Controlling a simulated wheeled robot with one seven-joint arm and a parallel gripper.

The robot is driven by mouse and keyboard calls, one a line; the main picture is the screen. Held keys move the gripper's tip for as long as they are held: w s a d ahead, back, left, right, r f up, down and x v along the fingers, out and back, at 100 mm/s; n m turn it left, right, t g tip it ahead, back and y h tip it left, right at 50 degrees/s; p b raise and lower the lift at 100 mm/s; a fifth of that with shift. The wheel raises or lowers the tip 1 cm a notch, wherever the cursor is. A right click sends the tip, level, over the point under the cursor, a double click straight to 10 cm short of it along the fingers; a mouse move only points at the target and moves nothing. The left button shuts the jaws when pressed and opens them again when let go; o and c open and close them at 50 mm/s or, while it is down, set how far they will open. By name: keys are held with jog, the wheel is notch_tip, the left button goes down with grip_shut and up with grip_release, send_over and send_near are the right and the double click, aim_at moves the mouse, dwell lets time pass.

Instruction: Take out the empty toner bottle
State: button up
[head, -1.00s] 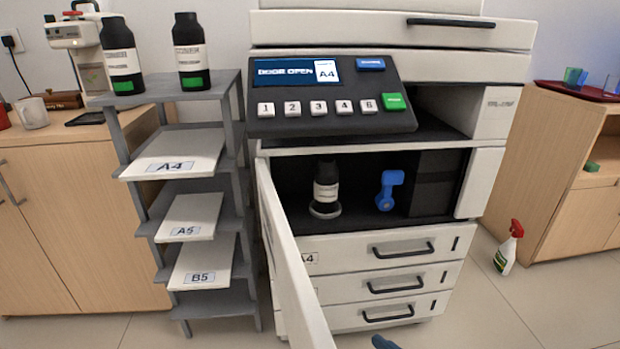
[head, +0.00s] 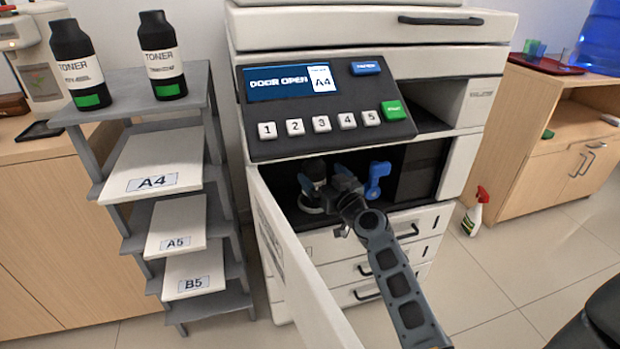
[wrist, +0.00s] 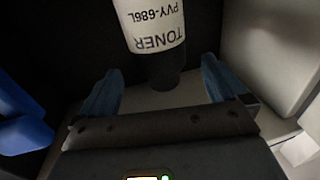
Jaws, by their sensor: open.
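The toner bottle (head: 315,168) stands in the printer's open lower compartment (head: 408,155), its lower part on a round holder (head: 308,208). In the head view my gripper (head: 336,184) is inside the compartment, at the bottle's right side, and covers part of it. In the wrist view the bottle (wrist: 154,28) appears upside down with a white TONER label and a dark end. My gripper's blue fingers (wrist: 163,88) are open on either side of that dark end, with visible gaps.
A blue lever (head: 378,180) is just right of my gripper. The open door (head: 290,255) stands to the left. The panel (head: 325,105) reads DOOR OPEN and overhangs the compartment. Two green-marked toner bottles (head: 161,55) (head: 76,64) stand on the rack.

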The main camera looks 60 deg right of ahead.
aim_at(311, 164)
jog(key=x, duration=0.6)
jog(key=shift+w+d+f+p, duration=0.15)
jog(key=shift+w+d+p, duration=0.1)
jog(key=shift+w+p, duration=0.1)
jog(key=c, duration=1.2)
jog(key=shift+c, duration=0.4)
